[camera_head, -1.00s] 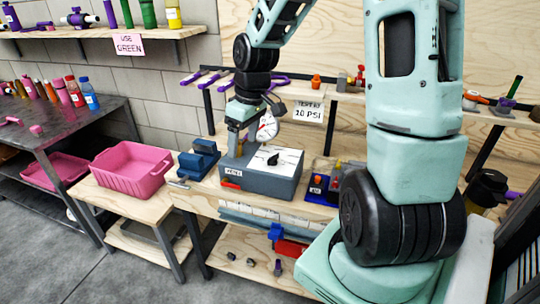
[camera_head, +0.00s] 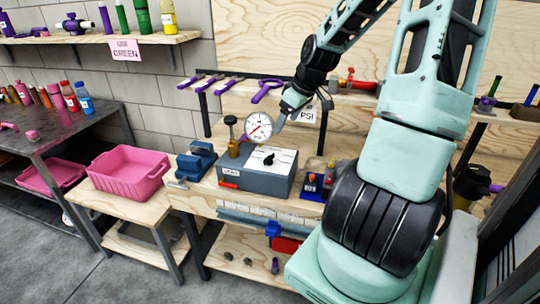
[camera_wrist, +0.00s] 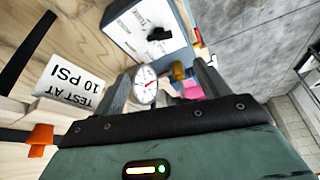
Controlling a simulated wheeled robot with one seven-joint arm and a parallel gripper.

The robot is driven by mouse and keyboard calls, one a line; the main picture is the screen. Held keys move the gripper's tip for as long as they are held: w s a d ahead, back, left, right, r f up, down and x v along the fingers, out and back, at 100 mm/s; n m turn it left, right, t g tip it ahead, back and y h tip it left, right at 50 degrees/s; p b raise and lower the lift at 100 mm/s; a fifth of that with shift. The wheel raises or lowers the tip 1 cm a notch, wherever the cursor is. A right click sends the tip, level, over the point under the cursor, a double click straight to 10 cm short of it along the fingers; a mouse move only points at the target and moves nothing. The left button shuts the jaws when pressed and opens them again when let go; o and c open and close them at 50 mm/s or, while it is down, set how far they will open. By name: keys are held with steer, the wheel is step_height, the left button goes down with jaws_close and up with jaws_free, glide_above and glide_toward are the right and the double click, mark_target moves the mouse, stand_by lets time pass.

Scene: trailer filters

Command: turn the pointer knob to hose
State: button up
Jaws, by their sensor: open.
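The pointer knob (camera_head: 268,159) is black and sits on the white plate (camera_head: 285,160) on top of the grey box (camera_head: 255,182). In the wrist view the knob (camera_wrist: 159,34) shows at the top; the plate's lettering is too small to read. My gripper (camera_head: 282,118) is open, above and behind the box, apart from the knob. In the wrist view its two grey fingers (camera_wrist: 162,78) stand apart, with the round gauge (camera_wrist: 145,85) showing between them. Nothing is held.
The gauge (camera_head: 258,126) and a brass fitting (camera_head: 233,146) rise at the box's back left. A blue vise (camera_head: 196,160) is to the left, a blue tray (camera_head: 314,184) to the right. The "TEST AT 10 PSI" sign (camera_wrist: 68,82) hangs close to my gripper.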

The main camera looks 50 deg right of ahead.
mark_target(269, 156)
steer(key=b+x, duration=0.1)
steer(key=x, duration=1.4)
steer(key=shift+f+b, duration=0.35)
steer(key=shift+a, duration=0.1)
steer(key=c, duration=1)
